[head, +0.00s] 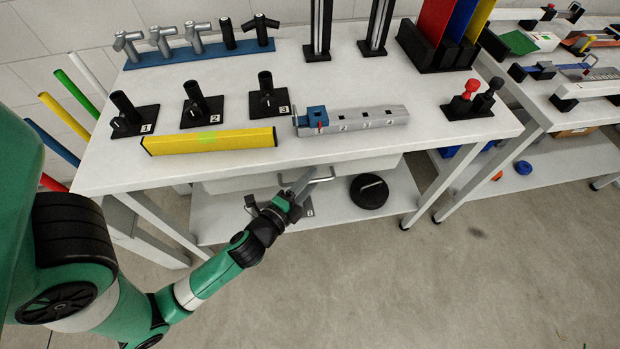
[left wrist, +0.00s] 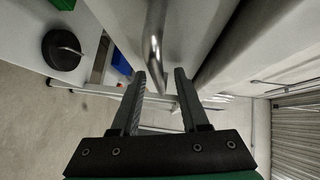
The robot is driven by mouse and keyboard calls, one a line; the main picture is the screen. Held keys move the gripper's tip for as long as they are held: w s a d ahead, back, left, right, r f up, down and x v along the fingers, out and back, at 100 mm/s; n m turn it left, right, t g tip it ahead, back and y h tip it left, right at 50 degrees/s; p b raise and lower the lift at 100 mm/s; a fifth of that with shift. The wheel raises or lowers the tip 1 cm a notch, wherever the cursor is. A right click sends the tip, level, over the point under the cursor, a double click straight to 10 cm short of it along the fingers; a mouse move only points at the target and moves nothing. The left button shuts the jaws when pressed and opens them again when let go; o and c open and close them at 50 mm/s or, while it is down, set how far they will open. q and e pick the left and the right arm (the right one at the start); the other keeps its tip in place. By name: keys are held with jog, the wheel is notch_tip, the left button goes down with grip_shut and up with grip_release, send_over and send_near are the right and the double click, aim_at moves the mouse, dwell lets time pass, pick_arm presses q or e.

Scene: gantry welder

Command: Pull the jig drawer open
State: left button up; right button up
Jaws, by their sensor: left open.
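The jig drawer (head: 235,184) is a pale front under the white workbench top and looks shut. Its grey metal bar handle (head: 322,178) sticks out from the front. My left gripper (head: 300,184) is at the handle, under the bench's front edge. In the left wrist view the same gripper (left wrist: 160,75) is open, with two dark fingers apart. The curved handle (left wrist: 153,45) comes down from the top, its lower end in line with the gap between the fingertips. I cannot tell whether a finger touches it. My right gripper is not in view.
The white workbench (head: 350,152) carries a yellow bar (head: 210,141), a grey numbered block (head: 365,121) and several black holders. A round black weight (head: 369,191) lies on the lower shelf (head: 240,222), right of my gripper. The floor (head: 400,290) in front is clear.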

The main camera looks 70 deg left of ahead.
pick_arm(q)
jog(key=shift+w+a, duration=0.1)
jog(key=shift+w, duration=0.05)
grip_shut()
dwell(1.4)
